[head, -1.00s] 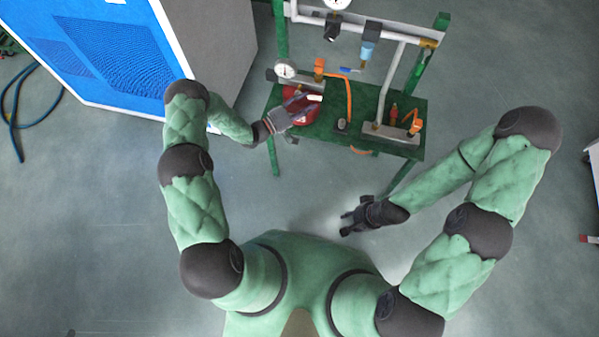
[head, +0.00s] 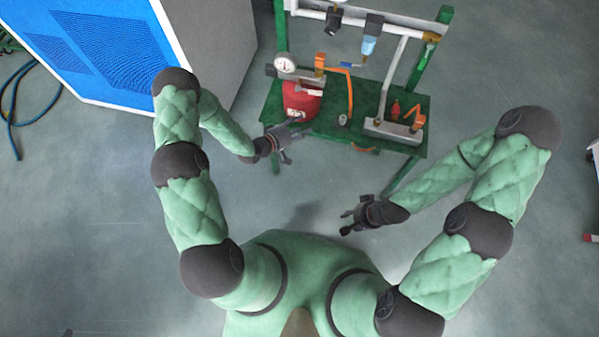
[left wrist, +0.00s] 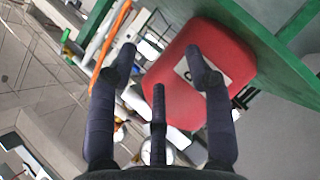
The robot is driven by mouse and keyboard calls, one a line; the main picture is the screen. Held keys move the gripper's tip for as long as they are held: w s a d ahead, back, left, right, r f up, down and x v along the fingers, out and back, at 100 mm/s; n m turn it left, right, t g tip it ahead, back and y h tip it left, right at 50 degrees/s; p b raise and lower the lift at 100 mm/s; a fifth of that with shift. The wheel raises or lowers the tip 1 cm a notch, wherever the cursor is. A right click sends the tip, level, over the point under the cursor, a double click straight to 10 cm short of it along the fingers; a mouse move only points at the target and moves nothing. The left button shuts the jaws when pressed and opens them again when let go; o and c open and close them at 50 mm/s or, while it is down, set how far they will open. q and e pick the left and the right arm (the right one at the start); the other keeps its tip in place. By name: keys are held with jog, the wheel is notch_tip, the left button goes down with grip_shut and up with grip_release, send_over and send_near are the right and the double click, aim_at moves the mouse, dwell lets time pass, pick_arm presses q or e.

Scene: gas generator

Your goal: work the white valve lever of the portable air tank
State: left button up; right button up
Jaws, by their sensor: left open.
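The portable air tank (head: 300,105) is red and sits at the left of a green bench. Its white valve lever (head: 309,92) shows on top, near the round gauge (head: 284,63). My left gripper (head: 297,137) is in front of and below the tank at the bench's near edge, apart from the lever, open and empty. In the left wrist view the red tank (left wrist: 222,40) with a pale label lies beyond the spread fingers (left wrist: 163,65). I cannot make out the lever clearly there. My right gripper (head: 346,222) hangs in front of the bench, empty, with fingers apart.
The green bench (head: 330,128) carries an orange hose (head: 350,95), a grey pipe block (head: 392,132) and an upright green frame (head: 432,45). A blue and white cabinet (head: 100,50) stands at the left. The floor before the bench is clear.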

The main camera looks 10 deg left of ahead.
pick_arm(q)
jog(key=s+d+f+m+g+y+b, duration=0.2)
jog(key=s+f+g, duration=0.4)
jog(key=s, duration=0.7)
jog(key=shift+s+d+f+m+y+b, duration=0.3)
jog(key=shift+d+f+y+b, duration=0.15)
jog(key=shift+d+f+y, duration=0.4)
jog(key=shift+a+f+h, duration=0.1)
jog(key=shift+f+h, duration=0.05)
jog(key=shift+h, duration=0.1)
